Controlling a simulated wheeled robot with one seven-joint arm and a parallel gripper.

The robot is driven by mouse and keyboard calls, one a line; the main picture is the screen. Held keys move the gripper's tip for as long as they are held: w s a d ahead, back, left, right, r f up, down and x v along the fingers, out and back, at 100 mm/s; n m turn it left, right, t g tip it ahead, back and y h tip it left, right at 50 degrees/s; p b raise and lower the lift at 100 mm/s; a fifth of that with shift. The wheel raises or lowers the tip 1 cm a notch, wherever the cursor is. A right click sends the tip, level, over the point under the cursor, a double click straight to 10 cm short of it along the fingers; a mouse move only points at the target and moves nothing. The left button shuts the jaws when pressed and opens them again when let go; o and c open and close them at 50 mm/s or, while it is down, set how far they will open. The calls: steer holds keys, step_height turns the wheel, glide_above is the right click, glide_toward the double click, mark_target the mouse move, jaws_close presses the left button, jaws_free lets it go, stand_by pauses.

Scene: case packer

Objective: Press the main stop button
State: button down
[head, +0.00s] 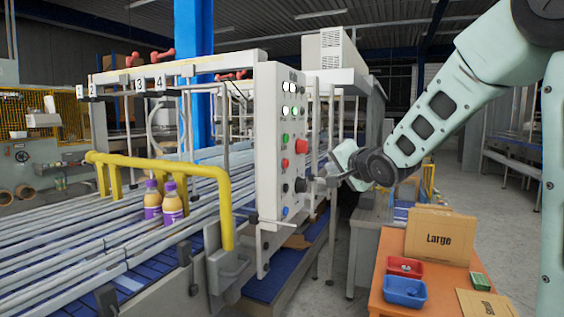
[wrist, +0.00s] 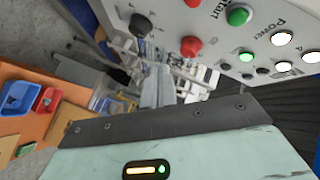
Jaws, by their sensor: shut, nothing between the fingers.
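The control panel (head: 270,150) is a pale upright box with lights, buttons and a black knob. A large red button (head: 301,146) sticks out on its right half, and it also shows in the wrist view (wrist: 191,47). A smaller red button (head: 284,163) sits left of and below it. I cannot read which one is labelled main stop. My gripper (head: 328,183) is to the right of the panel, near the height of the black knob (head: 300,185). It is shut and empty. In the wrist view its fingers (wrist: 157,85) appear below the large red button, apart from it.
A conveyor (head: 110,240) with two purple bottles (head: 162,200) and a yellow rail (head: 190,168) lies left of the panel. An orange table (head: 395,268) at the lower right holds a red tray (head: 404,266), a blue tray (head: 404,292) and cardboard. Grey floor shows behind.

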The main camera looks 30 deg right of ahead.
mark_target(286, 164)
steer(key=w+a+b, duration=0.5)
steer(key=w+b, duration=0.2)
steer(key=b, duration=0.2)
steer(key=shift+a+b, duration=0.25)
steer(key=shift+b, duration=0.1)
steer(key=shift+w+a+f+b, duration=0.1)
steer(key=shift+w+f+b, duration=0.05)
steer(key=shift+b, duration=0.4)
stand_by(1.7)
steer(key=shift+w+a+b, duration=0.1)
steer(key=shift+w+b, duration=0.05)
steer(key=shift+b, duration=0.15)
